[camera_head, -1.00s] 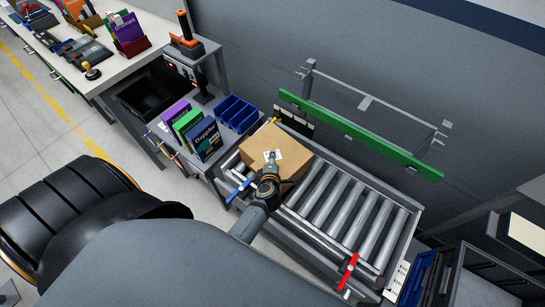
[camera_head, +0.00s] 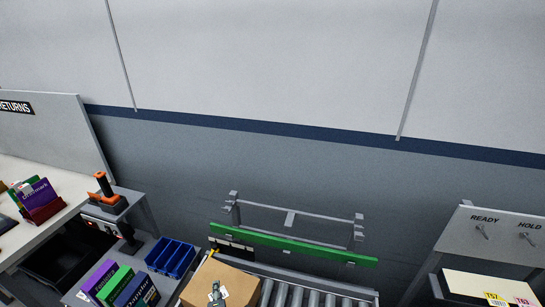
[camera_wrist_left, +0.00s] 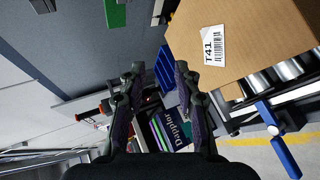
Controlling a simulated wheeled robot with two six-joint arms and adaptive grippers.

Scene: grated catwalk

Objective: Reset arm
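A cardboard box (camera_head: 235,285) sits on the roller conveyor (camera_head: 318,299) at the bottom of the head view. In the left wrist view the box (camera_wrist_left: 265,45) fills the upper right and carries a white T41 label (camera_wrist_left: 214,45). My left gripper (camera_head: 216,294) shows only in part at the bottom edge of the head view, in front of the box. In the left wrist view its two fingers (camera_wrist_left: 159,78) are spread apart with nothing between them, to the left of the box. My right gripper is out of view.
Blue bins (camera_head: 171,257) and upright books (camera_head: 121,285) stand left of the conveyor. A green rail (camera_head: 290,244) runs behind it along the wall. A READY/HOLD panel (camera_head: 497,235) stands at the right. The wall above is bare.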

